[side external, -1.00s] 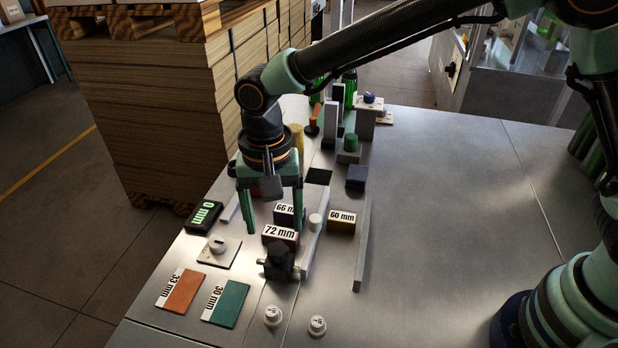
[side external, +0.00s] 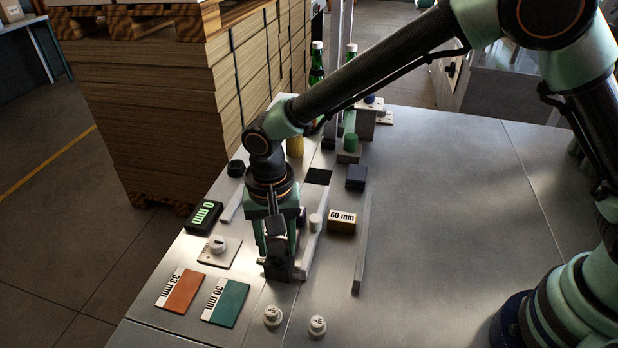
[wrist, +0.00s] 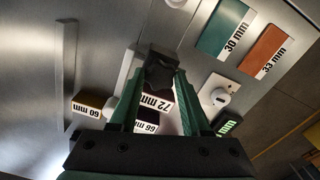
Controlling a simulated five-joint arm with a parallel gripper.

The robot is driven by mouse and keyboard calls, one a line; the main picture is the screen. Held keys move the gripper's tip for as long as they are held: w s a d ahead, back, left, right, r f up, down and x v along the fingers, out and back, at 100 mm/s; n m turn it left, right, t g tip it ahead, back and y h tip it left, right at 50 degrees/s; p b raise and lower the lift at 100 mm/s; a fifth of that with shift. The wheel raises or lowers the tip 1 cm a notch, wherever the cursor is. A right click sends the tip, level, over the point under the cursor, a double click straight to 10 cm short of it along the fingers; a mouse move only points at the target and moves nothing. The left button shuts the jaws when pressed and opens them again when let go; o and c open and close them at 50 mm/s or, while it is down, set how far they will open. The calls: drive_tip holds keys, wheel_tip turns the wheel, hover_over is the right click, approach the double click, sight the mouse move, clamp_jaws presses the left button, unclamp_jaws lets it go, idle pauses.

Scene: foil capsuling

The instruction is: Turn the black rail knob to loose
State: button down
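The black rail knob (wrist: 158,72) sits on a dark block (side external: 279,268) on the pale rail at the front of the bench. My gripper (side external: 276,248) points down over it, and the knob is mostly hidden behind my fingers and wrist in the side view. In the wrist view my gripper (wrist: 157,74) has its two green fingers apart, one on each side of the knob. I cannot tell whether they touch it. The knob's loose or tight marking cannot be read.
The 72 mm block (wrist: 157,100) and 66 mm block (wrist: 145,126) lie close behind the knob. The 60 mm block (side external: 342,222), 0 mm display (side external: 204,216), a plate with a white knob (side external: 218,246) and orange (side external: 182,291) and teal plates (side external: 227,303) surround it.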

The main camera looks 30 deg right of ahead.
drive_tip(key=shift+n, duration=0.3)
drive_tip(key=n, duration=0.3)
drive_tip(key=shift+n, duration=0.3)
drive_tip(key=n, duration=0.4)
drive_tip(key=shift+r, duration=0.1)
drive_tip(key=n, duration=0.9)
drive_tip(key=shift+n, duration=0.3)
drive_tip(key=shift+c, duration=1.8)
unclamp_jaws()
